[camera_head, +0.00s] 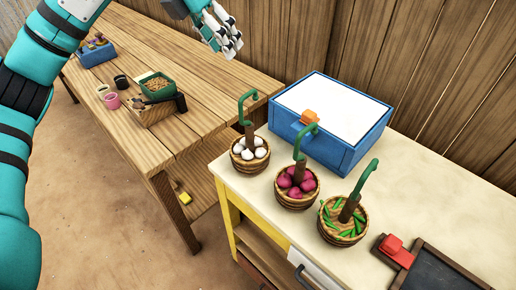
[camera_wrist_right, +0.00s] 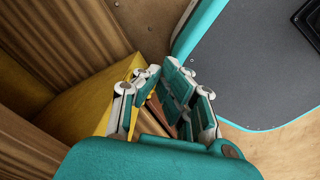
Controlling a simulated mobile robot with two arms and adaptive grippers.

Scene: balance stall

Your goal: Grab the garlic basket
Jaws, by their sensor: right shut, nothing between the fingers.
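The garlic basket (camera_head: 249,168) is a small round woven basket of white bulbs with an upright brown post and green hook. It stands at the left end of a row of three on the pale counter in the head view. My left gripper (camera_head: 230,45) is at the top of the head view, above the far side of the wooden table and well apart from the basket. Its finger gap is not clear. My right gripper (camera_wrist_right: 161,78) shows in the right wrist view, shut and empty, with no basket in that view.
A basket of purple-red bulbs (camera_head: 296,204) and one of green pods (camera_head: 343,240) stand close to the garlic basket. A blue box (camera_head: 350,157) is behind them. A red object (camera_head: 393,247) and dark board (camera_head: 438,272) are at lower right. The wooden table (camera_head: 205,88) holds several small containers.

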